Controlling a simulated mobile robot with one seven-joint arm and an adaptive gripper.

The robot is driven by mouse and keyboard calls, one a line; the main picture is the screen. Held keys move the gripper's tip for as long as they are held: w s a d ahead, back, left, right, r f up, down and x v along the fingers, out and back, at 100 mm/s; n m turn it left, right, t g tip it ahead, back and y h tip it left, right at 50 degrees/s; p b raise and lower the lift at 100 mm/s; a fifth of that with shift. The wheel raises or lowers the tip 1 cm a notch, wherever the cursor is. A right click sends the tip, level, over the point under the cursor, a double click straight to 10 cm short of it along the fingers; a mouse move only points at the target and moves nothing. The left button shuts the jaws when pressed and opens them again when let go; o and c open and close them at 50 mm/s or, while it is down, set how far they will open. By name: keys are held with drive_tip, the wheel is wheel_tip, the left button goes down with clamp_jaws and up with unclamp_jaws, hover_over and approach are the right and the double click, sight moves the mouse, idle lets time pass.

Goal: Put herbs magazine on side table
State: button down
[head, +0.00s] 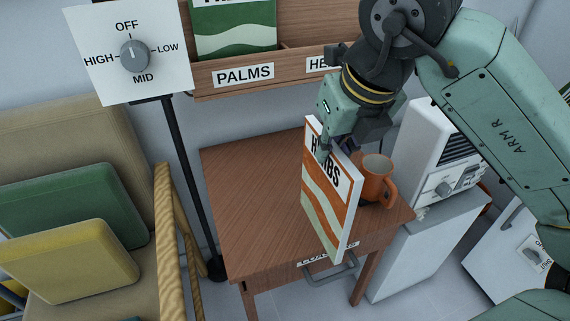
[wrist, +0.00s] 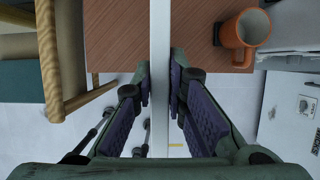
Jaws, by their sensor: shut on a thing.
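The herbs magazine (head: 322,205) has an orange cover with pale waves and a partly covered title. It stands on edge in my gripper (head: 335,148), which is shut on its upper part. In the wrist view the magazine (wrist: 160,60) is a thin pale edge between the two fingers of my gripper (wrist: 161,85). The brown wooden side table (head: 250,190) lies under and behind the magazine. In the wrist view the table top (wrist: 118,35) is below. I cannot tell whether the magazine's lower edge touches the table.
An orange mug (head: 377,182) stands on the table close to the magazine's right; it also shows in the wrist view (wrist: 245,32). The table's left half is clear. A wall rack (head: 300,72), dial sign (head: 135,55), armchair (head: 80,120) and white appliance (head: 425,150) surround it.

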drive_tip(key=w+a+f+p, duration=0.2)
drive_tip(key=w+a+f, duration=0.2)
drive_tip(key=w+a, duration=0.5)
drive_tip(key=shift+w+f, duration=0.35)
drive_tip(key=shift+w, duration=0.1)
drive_tip(key=shift+f, duration=0.25)
drive_tip(key=c, duration=1.6)
unclamp_jaws()
drive_tip(key=shift+r, duration=0.1)
drive_tip(key=v, duration=1.2)
drive_tip(key=shift+d+r, duration=0.1)
drive_tip(key=shift+r, duration=0.05)
